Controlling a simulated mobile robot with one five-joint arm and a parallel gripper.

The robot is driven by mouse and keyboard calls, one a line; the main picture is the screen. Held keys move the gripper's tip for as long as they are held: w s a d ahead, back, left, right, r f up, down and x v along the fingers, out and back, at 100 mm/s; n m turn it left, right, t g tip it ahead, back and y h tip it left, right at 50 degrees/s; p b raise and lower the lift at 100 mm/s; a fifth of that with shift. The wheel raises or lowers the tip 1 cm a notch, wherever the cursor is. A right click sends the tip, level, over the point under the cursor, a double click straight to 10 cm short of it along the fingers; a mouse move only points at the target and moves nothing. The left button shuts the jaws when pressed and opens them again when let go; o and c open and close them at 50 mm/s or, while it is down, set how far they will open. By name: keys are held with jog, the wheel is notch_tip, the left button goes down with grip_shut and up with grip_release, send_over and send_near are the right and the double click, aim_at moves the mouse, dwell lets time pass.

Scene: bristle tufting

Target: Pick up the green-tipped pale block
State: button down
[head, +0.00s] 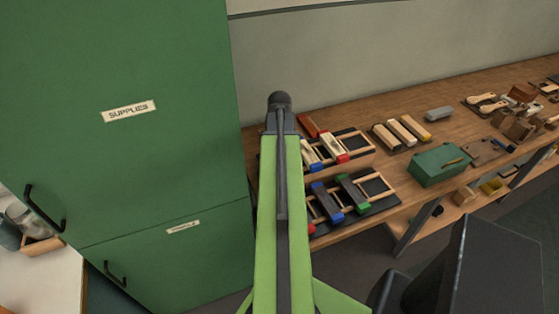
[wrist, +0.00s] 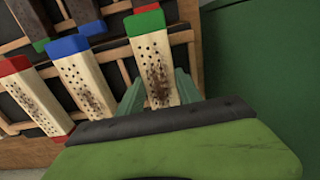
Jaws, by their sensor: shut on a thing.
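The green-tipped pale block (wrist: 154,62) shows in the wrist view, with a green end, rows of dark holes and a brown stain on its pale face. My gripper (wrist: 160,84) has one finger on each side of it and is shut on it. The block lies over the wooden rack (wrist: 183,38); I cannot tell whether it is clear of the rails. In the head view my green arm hides this block and my fingertips. A blue-tipped pale block (wrist: 85,80) and a red-tipped pale block (wrist: 33,97) lie beside it to the left.
The green supplies cabinet (head: 150,150) stands close left of the bench and also fills the right of the wrist view (wrist: 262,60). A nearer rack (head: 372,186) holds dark blocks. A green box (head: 436,168) and several loose blocks sit farther right on the bench.

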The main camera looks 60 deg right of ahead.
jog(key=r+p, duration=0.5)
jog(key=shift+s+d+r, duration=0.15)
jog(key=shift+s+d, duration=0.05)
jog(key=shift+d, duration=0.1)
jog(key=s+d+r+p, duration=0.5)
jog(key=s+d, duration=0.2)
jog(key=d, duration=0.1)
jog(key=shift+s+r+p, duration=0.15)
jog(key=shift+r+p, duration=0.1)
jog(key=shift+p, duration=0.1)
